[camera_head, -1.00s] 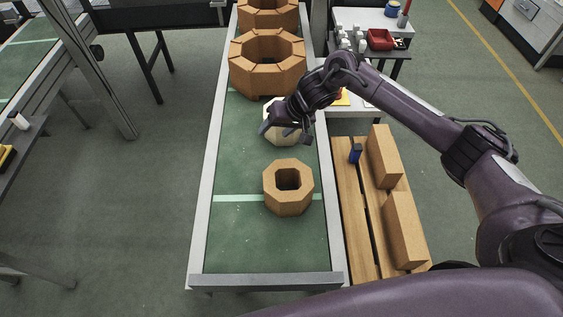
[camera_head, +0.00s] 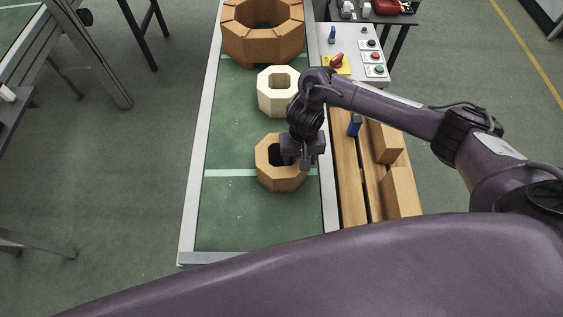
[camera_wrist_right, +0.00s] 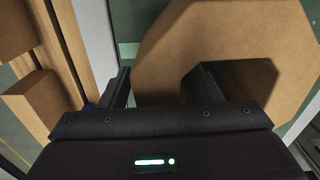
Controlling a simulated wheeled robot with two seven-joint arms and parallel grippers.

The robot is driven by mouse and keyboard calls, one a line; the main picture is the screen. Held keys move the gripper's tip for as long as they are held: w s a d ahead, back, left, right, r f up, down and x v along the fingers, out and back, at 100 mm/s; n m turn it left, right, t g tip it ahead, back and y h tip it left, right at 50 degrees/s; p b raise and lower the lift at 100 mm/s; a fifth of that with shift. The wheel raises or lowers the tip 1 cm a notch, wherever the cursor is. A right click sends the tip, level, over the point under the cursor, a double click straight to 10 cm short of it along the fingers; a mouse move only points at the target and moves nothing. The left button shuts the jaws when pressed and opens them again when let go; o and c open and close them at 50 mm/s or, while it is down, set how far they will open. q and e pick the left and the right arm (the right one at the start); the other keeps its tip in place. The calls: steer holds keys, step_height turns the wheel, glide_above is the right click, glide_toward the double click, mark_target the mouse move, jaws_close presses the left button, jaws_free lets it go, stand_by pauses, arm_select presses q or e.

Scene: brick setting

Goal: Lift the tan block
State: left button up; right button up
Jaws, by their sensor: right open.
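The tan block (camera_head: 281,182) is an eight-sided ring with a square hole. It lies flat on the green conveyor belt in the head view, and it fills the upper right of the wrist view (camera_wrist_right: 225,35). My right gripper (camera_head: 297,163) is at the block's right side and hides part of it. In the wrist view the open jaws (camera_wrist_right: 160,82) have one finger by the hole and the other just outside the block's edge. The block's wall lies between them; contact cannot be told. My left gripper is out of view.
A cream ring block (camera_head: 278,107) lies behind the tan one, and a large brown brick ring (camera_head: 262,50) farther back. Right of the belt are a wooden pallet with bricks (camera_head: 402,190), a blue object (camera_head: 354,125) and a control panel (camera_head: 374,55). The belt's near end (camera_head: 245,225) is clear.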

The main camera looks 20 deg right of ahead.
steer(key=shift+f, duration=0.85)
jaws_close()
steer(key=shift+w+r, duration=0.1)
steer(key=shift+w, duration=0.05)
